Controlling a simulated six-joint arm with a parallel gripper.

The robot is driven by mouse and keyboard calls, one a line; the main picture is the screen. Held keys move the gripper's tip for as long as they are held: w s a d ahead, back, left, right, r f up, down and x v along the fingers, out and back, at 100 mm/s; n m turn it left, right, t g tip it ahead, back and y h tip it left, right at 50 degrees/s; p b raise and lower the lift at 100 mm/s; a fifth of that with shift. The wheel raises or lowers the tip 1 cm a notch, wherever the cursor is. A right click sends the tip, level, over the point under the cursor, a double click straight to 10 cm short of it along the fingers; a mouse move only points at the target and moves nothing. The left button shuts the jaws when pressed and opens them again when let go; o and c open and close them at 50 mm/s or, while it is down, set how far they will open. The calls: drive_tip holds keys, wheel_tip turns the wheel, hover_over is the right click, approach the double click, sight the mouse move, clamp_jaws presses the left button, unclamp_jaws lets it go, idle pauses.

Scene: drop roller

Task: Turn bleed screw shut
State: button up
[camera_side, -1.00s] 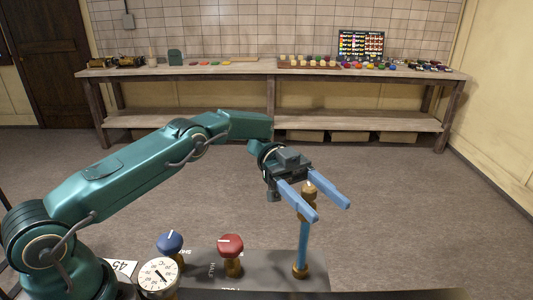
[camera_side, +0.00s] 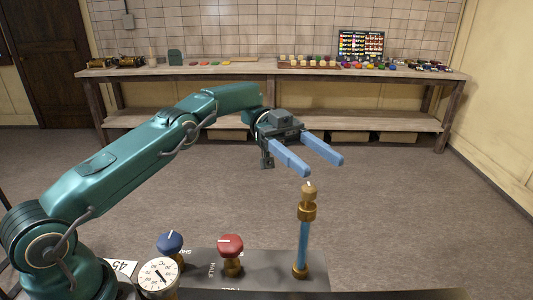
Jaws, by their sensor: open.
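The bleed screw appears to be the brass piece (camera_side: 308,192) on top of an upright blue tube (camera_side: 303,243), which stands in a brass base on the dark panel at the front. My gripper (camera_side: 324,167) is open, its two blue fingers apart with nothing between them. It is above the brass top and clear of it. The white mark or slot on the screw's tip is too small to read.
A blue knob (camera_side: 170,242) and a red knob (camera_side: 231,247) stand on the panel (camera_side: 270,262) left of the tube. A round dial gauge (camera_side: 158,276) is at the front left. A long workbench (camera_side: 250,68) with small parts stands far back.

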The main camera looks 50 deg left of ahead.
sight(315, 194)
drive_tip(key=shift+r, duration=0.35)
drive_tip(key=shift+a+r+n+t, duration=1.1)
drive_tip(key=shift+r+n+t, duration=0.9)
drive_tip(key=shift+r+t, duration=0.85)
drive_tip(key=shift+t+h, duration=0.3)
drive_tip(key=shift+t, duration=0.05)
wheel_tip(315, 194, down, 13)
drive_tip(key=shift+d+r, duration=0.1)
drive_tip(key=shift+r, duration=0.05)
drive_tip(key=shift+w+d, duration=0.2)
drive_tip(key=shift+d, duration=2.25)
clamp_jaws()
